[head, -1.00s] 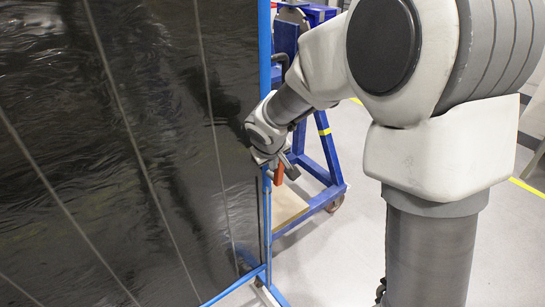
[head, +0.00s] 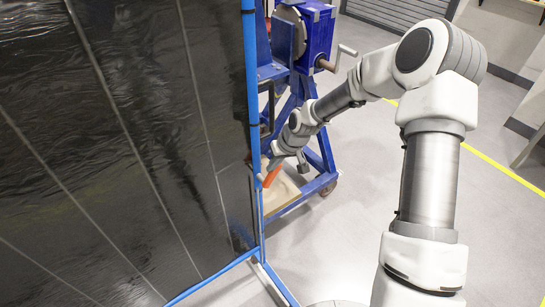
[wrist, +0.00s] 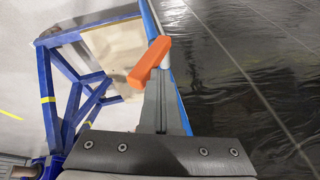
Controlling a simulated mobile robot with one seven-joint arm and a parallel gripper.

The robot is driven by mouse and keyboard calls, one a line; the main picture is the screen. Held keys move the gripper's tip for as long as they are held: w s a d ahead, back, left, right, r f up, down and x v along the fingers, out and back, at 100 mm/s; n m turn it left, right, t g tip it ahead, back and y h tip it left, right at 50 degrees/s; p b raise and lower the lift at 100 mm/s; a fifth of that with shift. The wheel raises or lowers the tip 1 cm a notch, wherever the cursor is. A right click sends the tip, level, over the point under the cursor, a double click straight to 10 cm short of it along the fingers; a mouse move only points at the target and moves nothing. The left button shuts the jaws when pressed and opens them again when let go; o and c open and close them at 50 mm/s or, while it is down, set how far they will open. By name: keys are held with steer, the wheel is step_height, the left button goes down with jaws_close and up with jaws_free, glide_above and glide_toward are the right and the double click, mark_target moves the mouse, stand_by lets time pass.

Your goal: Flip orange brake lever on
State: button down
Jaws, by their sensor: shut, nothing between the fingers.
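The orange brake lever (head: 272,177) shows in the head view beside the blue edge of the dark panel, low near my gripper (head: 280,157). In the wrist view the orange lever (wrist: 150,60) lies slantwise across the tips of my gripper (wrist: 162,78). The grey fingers are shut together with nothing held between them. The lever appears at or just beyond the fingertips; I cannot tell whether they touch. The lever's pivot is hidden.
The large dark panel (head: 130,150) with a blue frame (head: 252,110) fills the left. A blue wheeled stand (head: 318,183) with a hand crank (head: 340,58) and a wooden base board (head: 283,192) stands behind my arm. Grey floor (head: 350,230) is open on the right.

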steer(key=shift+w+d+f+g+y+p, duration=0.15)
steer(key=shift+w+d+g+y+p, duration=0.25)
steer(key=shift+d+y, duration=0.2)
steer(key=shift+w+d+f+m+g+y, duration=0.25)
steer(key=shift+d+f+m+g+y, duration=0.2)
steer(key=shift+y, duration=0.25)
steer(key=y+b, duration=0.1)
steer(key=w+d+f+g+y+b, duration=0.1)
steer(key=b, duration=0.1)
steer(key=d+f+y+b, duration=0.1)
steer(key=b, duration=0.1)
steer(key=shift+w+f+m+g, duration=0.2)
steer(key=shift+w+m+g, duration=0.05)
steer(key=shift+m+g, duration=0.1)
steer(key=shift+d+f+b, duration=0.15)
steer(key=shift+f+b, duration=0.05)
steer(key=shift+b, duration=0.1)
steer(key=shift+r, duration=0.1)
steer(key=a+r+p+v, duration=0.1)
steer(key=v, duration=1.1)
steer(key=shift+a+r, duration=0.3)
steer(key=shift+r, duration=0.15)
